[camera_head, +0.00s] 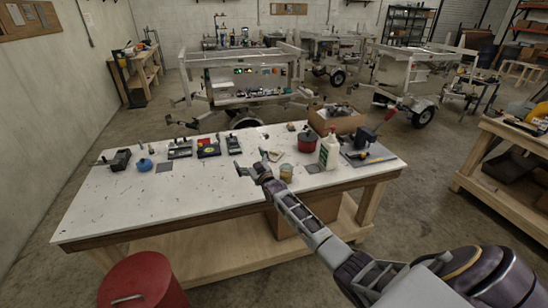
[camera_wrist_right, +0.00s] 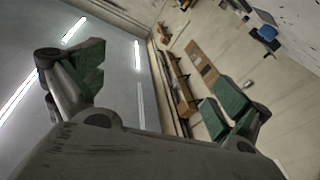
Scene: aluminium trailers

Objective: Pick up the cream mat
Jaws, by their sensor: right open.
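A small, flat, pale cream patch, seemingly the cream mat (camera_head: 276,155), lies on the white table just beyond and to the right of my right gripper (camera_head: 254,164). The gripper partly overlaps its near-left side in the head view, and its details are too small to tell. My right gripper is open, with its fingers spread and nothing visible between them. Its green-padded fingers also show wide apart in the right wrist view (camera_wrist_right: 156,88), where no mat is seen. My left gripper is in neither view.
On the white table (camera_head: 120,207), a tin (camera_head: 286,173), red pot (camera_head: 307,141) and white bottle (camera_head: 329,151) stand right of my gripper. Dark devices (camera_head: 180,149) line the back left. The table's front left is clear. A red bin (camera_head: 143,284) stands in front.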

